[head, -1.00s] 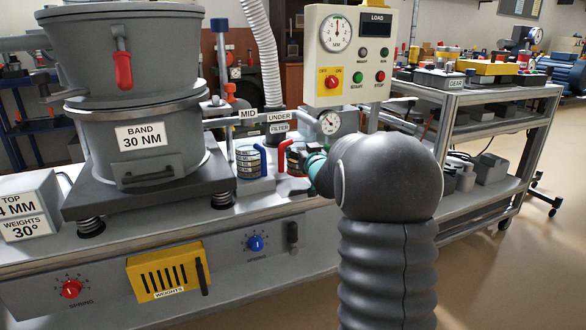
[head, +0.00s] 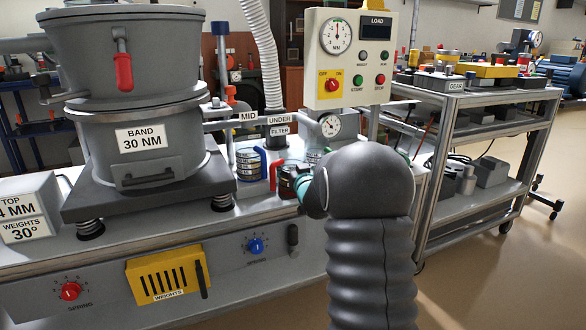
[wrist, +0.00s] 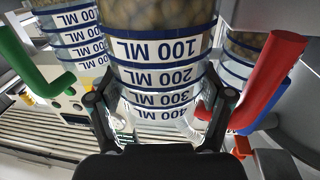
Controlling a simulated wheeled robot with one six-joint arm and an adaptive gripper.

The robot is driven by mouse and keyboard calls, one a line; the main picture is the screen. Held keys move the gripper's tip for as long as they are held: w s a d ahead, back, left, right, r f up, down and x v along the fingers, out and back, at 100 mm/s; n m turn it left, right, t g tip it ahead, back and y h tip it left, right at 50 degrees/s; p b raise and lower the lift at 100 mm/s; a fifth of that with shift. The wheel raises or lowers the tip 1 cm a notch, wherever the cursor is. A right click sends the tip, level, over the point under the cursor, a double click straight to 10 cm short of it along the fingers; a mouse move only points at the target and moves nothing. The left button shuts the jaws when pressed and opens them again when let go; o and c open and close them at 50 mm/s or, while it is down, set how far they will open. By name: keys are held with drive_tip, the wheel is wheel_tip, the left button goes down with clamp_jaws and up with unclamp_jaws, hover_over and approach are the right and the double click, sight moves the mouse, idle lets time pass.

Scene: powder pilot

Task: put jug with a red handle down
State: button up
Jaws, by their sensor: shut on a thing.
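The jug with a red handle (wrist: 165,75) fills the middle of the wrist view, between my two fingers. It is clear, with blue-and-white volume bands and brownish grains inside. Its red handle (wrist: 268,85) sticks out at the right; in the head view the handle (head: 272,174) shows left of my gripper (head: 298,184). My gripper (wrist: 160,112) is shut on this jug in the wrist view. In the head view the jug is low over the bench top, partly hidden by my wrist; I cannot tell whether its base touches.
A banded jug with blue parts (head: 250,164) stands just left of the red handle. A jug with a green handle (wrist: 30,65) is at the left in the wrist view. The sieve machine (head: 140,140) stands left, the control box (head: 352,60) behind, and the trolley (head: 480,100) right.

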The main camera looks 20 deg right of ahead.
drive_tip(key=o, duration=1)
drive_tip(key=shift+f, duration=0.15)
drive_tip(key=shift+c, duration=0.2)
drive_tip(key=o, duration=0.4)
drive_tip(key=shift+c, duration=0.2)
drive_tip(key=shift+r, duration=0.25)
drive_tip(key=s+a+f+g+y, duration=0.1)
drive_tip(key=s+a+g, duration=0.3)
drive_tip(key=s, duration=1.2)
drive_tip(key=s+a+f+n+g, duration=0.1)
drive_tip(key=s+a+g, duration=0.3)
drive_tip(key=s+a, duration=0.5)
drive_tip(key=s+a+f+g+y, duration=0.1)
drive_tip(key=s+a+g, duration=0.3)
drive_tip(key=s, duration=1.9)
drive_tip(key=a+f, duration=0.1)
drive_tip(key=a, duration=0.2)
drive_tip(key=shift+a+f+n+y+b, duration=0.25)
drive_tip(key=shift+f+n+y+b, duration=0.05)
